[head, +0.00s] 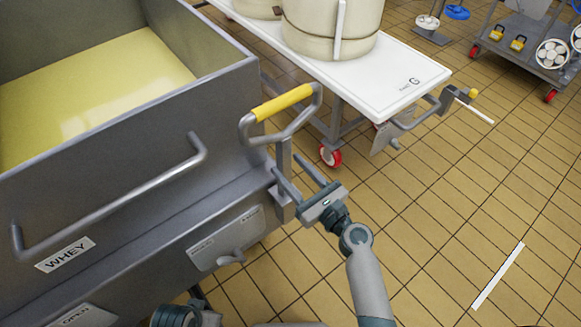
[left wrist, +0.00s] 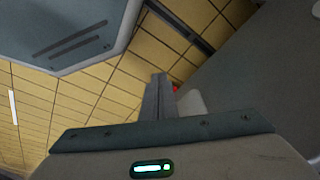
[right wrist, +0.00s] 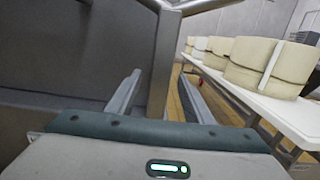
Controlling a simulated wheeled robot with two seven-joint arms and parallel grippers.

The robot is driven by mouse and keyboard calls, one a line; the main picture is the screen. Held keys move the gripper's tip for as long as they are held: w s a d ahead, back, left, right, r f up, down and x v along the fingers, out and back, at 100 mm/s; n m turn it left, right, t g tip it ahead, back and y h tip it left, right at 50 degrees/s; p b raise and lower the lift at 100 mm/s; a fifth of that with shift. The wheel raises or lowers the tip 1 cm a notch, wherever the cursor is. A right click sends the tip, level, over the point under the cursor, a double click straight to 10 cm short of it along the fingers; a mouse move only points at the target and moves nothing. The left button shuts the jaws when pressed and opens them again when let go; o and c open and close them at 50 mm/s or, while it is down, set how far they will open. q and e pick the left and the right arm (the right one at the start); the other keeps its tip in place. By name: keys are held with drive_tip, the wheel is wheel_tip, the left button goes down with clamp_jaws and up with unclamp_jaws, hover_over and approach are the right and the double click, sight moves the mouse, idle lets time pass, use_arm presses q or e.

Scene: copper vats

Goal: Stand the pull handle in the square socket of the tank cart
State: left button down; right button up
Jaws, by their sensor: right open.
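The pull handle (head: 283,103), a grey metal loop with a yellow grip, stands upright at the corner of the grey tank cart (head: 130,165). Its square stem goes down to the socket (head: 281,208) on the cart's end; the stem's lower end is hidden. My right gripper (head: 289,164) is open, with its fingers on either side of the stem. In the right wrist view the stem (right wrist: 164,62) stands between the spread fingers (right wrist: 160,90), with gaps beside it. My left gripper (left wrist: 158,85) has its fingers together, with nothing seen between them.
The tank holds yellow liquid (head: 95,85) and has a long side rail (head: 110,200) and a WHEY label. A white table (head: 385,80) with cream vats (head: 330,30) stands behind. A grey trolley (head: 525,50) is at the far right. The tiled floor at right is mostly clear.

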use_arm(q)
drive_tip(key=shift+t, duration=0.5)
drive_tip(key=shift+w+d+r+b, duration=0.1)
drive_tip(key=shift+d+r+b, duration=0.15)
drive_tip(key=shift+r+b, duration=0.35)
drive_tip(key=shift+d+r+b, duration=0.25)
drive_tip(key=shift+d+r, duration=0.05)
drive_tip(key=shift+r, duration=0.55)
drive_tip(key=shift+w+d+r+b, duration=0.1)
drive_tip(key=shift+d+r+b, duration=0.15)
drive_tip(key=shift+r+b, duration=0.35)
use_arm(e)
drive_tip(key=r+v, duration=0.1)
drive_tip(key=v, duration=1.6)
drive_tip(key=shift+f, duration=0.4)
use_arm(q)
drive_tip(key=shift+s, duration=0.1)
